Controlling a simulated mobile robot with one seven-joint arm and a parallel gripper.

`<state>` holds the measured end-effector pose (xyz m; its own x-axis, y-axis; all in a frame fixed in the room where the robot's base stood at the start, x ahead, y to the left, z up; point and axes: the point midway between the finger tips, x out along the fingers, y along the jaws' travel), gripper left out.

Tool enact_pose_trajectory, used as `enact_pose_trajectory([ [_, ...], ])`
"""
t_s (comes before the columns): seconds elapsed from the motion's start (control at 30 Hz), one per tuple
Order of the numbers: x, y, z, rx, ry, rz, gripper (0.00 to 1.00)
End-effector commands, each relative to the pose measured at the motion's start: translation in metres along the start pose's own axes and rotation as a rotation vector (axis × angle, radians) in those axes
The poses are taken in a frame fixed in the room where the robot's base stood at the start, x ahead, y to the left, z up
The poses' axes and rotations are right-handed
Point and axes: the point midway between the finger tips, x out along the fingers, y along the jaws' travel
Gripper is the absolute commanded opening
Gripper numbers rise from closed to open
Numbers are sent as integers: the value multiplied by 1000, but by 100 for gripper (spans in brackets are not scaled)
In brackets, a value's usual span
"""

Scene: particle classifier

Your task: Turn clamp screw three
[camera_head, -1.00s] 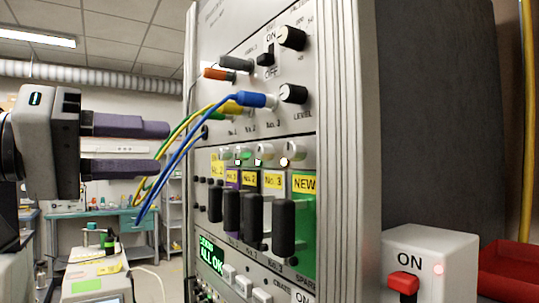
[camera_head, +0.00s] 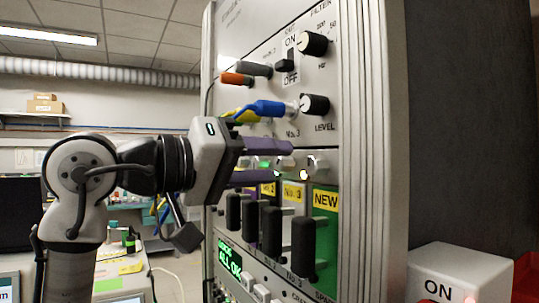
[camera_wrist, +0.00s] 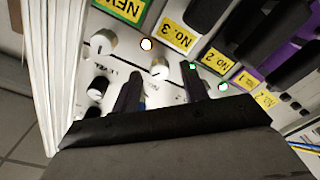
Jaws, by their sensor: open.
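Clamp screw three is the silver knob (camera_head: 285,162) above the yellow No. 3 label (camera_head: 293,195) on the instrument front; an orange lamp (camera_head: 304,175) glows beside it. My gripper (camera_head: 287,159) is open, its two purple fingers reaching to the panel, one above and one below this knob in the head view. In the wrist view the knob (camera_wrist: 160,70) shows between the fingertips (camera_wrist: 160,78), with gaps on both sides. The No. 3 label (camera_wrist: 178,38) is beyond it. Whether the fingers touch the panel cannot be told.
The knob over the NEW module (camera_head: 317,162) is close on the right. Black module handles (camera_head: 303,247) stick out below. Blue and yellow cables (camera_head: 262,108) and the LEVEL knob (camera_head: 314,105) are just above. A white ON switch box (camera_head: 460,272) stands at lower right.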

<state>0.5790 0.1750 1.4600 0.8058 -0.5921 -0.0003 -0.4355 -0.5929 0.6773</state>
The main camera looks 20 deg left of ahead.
Motion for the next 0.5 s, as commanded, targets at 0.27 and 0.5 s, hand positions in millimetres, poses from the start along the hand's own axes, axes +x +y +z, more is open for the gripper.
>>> enact_pose_trajectory([
  [0.27, 9, 0, 0, 0, 0, 0, 44],
  [0.5, 9, 0, 0, 0, 0, 0, 31],
])
